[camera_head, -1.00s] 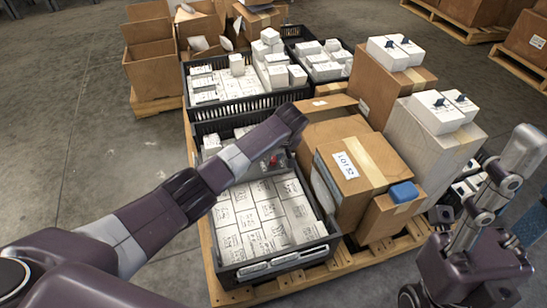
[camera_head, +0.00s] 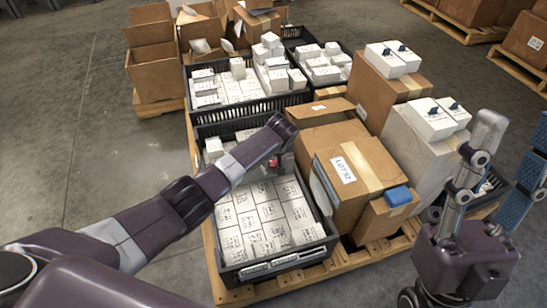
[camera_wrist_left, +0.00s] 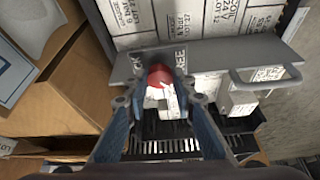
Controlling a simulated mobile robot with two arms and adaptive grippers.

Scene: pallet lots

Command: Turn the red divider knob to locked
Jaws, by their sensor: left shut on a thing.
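The red knob (camera_wrist_left: 159,76) sits on the grey divider (camera_wrist_left: 225,54), between my left gripper's (camera_wrist_left: 161,88) blue-sided fingers, which are shut on it. Lettering ending in "EE" shows on the divider right of the knob, and partly hidden lettering on its left. The knob's pointing direction is unclear. In the head view, the red knob (camera_head: 272,163) shows just below the end of my left arm, over the front black crate (camera_head: 327,248); the left fingers are mostly hidden there. My right gripper (camera_head: 508,145) is at the right side, fingers apart, with nothing visible between them.
The front crate holds rows of white labelled boxes (camera_head: 270,210). Brown cartons (camera_head: 355,165), one with a blue item (camera_head: 398,196), stand close on its right. More black crates (camera_head: 250,104) stand behind, all on a wooden pallet (camera_head: 207,245). The left floor (camera_head: 80,110) is clear.

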